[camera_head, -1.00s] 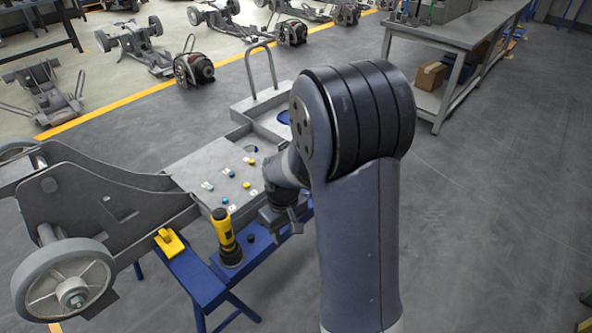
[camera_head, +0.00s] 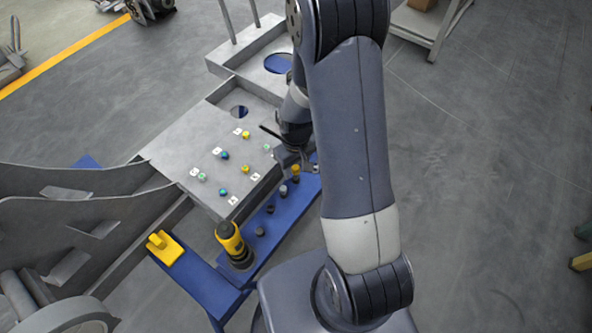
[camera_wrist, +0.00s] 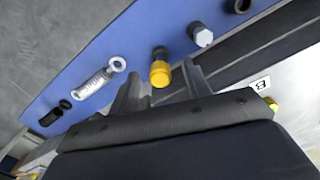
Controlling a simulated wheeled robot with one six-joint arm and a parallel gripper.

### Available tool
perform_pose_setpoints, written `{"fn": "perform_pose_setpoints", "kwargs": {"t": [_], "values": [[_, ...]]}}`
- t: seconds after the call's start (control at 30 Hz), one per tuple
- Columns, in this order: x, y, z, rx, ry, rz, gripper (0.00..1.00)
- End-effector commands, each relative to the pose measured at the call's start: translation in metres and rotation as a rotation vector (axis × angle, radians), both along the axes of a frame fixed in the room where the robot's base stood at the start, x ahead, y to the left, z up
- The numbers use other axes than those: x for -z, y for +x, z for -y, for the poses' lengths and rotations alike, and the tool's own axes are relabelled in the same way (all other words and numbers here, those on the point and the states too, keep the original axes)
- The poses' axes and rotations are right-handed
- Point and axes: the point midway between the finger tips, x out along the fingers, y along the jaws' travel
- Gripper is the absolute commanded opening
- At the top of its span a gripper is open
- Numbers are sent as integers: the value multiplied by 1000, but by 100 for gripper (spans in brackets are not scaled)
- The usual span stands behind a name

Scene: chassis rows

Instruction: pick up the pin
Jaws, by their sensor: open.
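A pin with a yellow head (camera_head: 295,171) stands on the blue beam, close to my gripper (camera_head: 296,162) in the head view. In the wrist view the yellow head (camera_wrist: 160,74) shows between the two fingers of my gripper (camera_wrist: 163,83), with a dark end beyond it. My gripper is open, with a finger to each side of the pin. I cannot tell whether either finger touches it. The body of the wrist hides the lower part of the wrist view.
The blue beam (camera_head: 207,287) also holds a yellow-and-black drill (camera_head: 232,243) and small grey and dark parts (camera_head: 270,209). A grey plate with coloured knobs (camera_head: 185,150) lies to the left.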

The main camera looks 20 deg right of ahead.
Motion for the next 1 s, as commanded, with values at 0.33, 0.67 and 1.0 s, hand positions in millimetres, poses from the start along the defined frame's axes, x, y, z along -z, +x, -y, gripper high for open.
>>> {"fn": "perform_pose_setpoints", "kwargs": {"t": [0.33,0.67,1.0], "values": [[16,1,0,0,0,1,46],[16,1,0,0,0,1,27],[16,1,0,0,0,1,0]]}}
